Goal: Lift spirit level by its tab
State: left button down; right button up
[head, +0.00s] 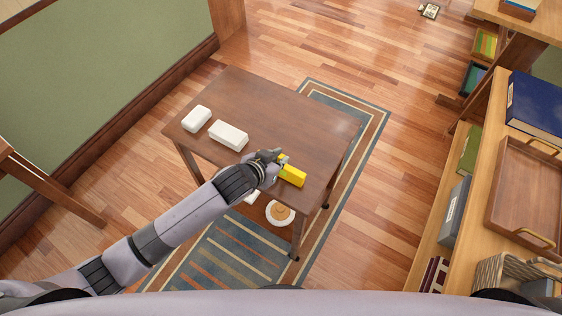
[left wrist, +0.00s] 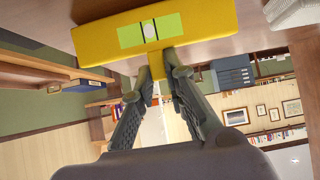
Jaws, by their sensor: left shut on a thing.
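The yellow spirit level (head: 291,174) is at the near right part of the brown table (head: 243,87), partly hidden by my left gripper (head: 273,160). In the left wrist view the spirit level (left wrist: 195,34) spans the top, with a green vial window facing the camera. A narrow yellow tab (left wrist: 156,66) extends from its edge. My left gripper (left wrist: 153,88) is shut with its fingertips on either side of this tab. I cannot tell whether the level touches the table. My right gripper is not in view.
Two white blocks, one larger (head: 228,135) and one smaller (head: 196,119), lie on the table's left side. A plate with a round brown item (head: 280,212) is below the table's near edge. Shelves with a wooden tray (head: 527,190) stand at right. The table's far part is clear.

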pick_arm(q)
jog(key=shift+s+a+r+p, duration=0.3)
jog(key=shift+s+a+p, duration=0.25)
jog(key=shift+s, duration=0.1)
jog(key=shift+s+a+r+p, duration=0.25)
jog(key=shift+s+a+p, duration=0.15)
jog(key=shift+s+p, duration=0.2)
jog(key=shift+s+a+r+p, duration=0.25)
jog(key=shift+s+a+p, duration=0.25)
jog(key=shift+s, duration=0.25)
jog(key=shift+s+a+r+p, duration=0.2)
jog(key=shift+s+a+p, duration=0.2)
jog(key=shift+s+p, duration=0.3)
